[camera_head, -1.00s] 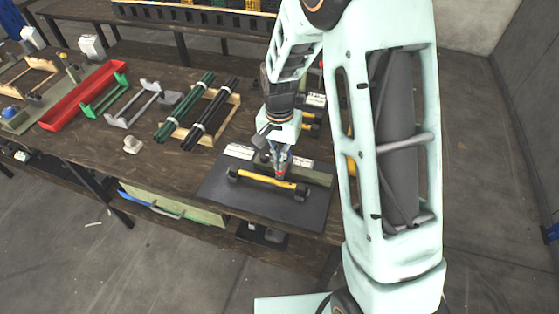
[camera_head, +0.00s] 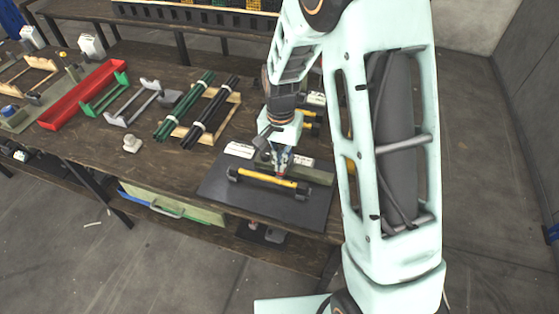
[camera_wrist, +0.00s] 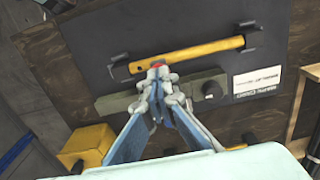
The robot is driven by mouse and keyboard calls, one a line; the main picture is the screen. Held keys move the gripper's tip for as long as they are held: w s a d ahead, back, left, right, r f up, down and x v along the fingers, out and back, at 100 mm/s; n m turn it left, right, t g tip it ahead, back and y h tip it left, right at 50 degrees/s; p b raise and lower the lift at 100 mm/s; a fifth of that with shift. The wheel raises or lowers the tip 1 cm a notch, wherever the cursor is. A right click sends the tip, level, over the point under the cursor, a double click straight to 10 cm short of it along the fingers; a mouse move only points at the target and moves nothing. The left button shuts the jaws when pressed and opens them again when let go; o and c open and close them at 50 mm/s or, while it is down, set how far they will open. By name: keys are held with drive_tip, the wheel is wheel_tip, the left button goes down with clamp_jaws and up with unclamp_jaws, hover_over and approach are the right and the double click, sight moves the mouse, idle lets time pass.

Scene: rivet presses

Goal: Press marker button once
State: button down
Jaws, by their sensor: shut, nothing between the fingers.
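A small red button (camera_wrist: 157,65) shows just beyond my fingertips in the wrist view, mostly hidden by them. It is beside a long grey-green block (camera_wrist: 120,101) with a round black knob (camera_wrist: 211,89). The block also shows in the head view (camera_head: 318,176), behind a yellow bar. My gripper (camera_wrist: 157,80) is shut and empty, its fingertips over the block close to the red button. I cannot tell whether they touch it. In the head view my gripper (camera_head: 281,170) points down, and its tips hide the button.
A yellow bar (camera_head: 268,180) with black ends lies in front on a dark mat (camera_head: 230,195). A white label (camera_head: 239,150) lies behind it.

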wheel_tip(320, 180, up, 14)
drive_tip(key=shift+f+p, duration=0.25)
drive_tip(key=shift+p, duration=0.2)
idle(0.5)
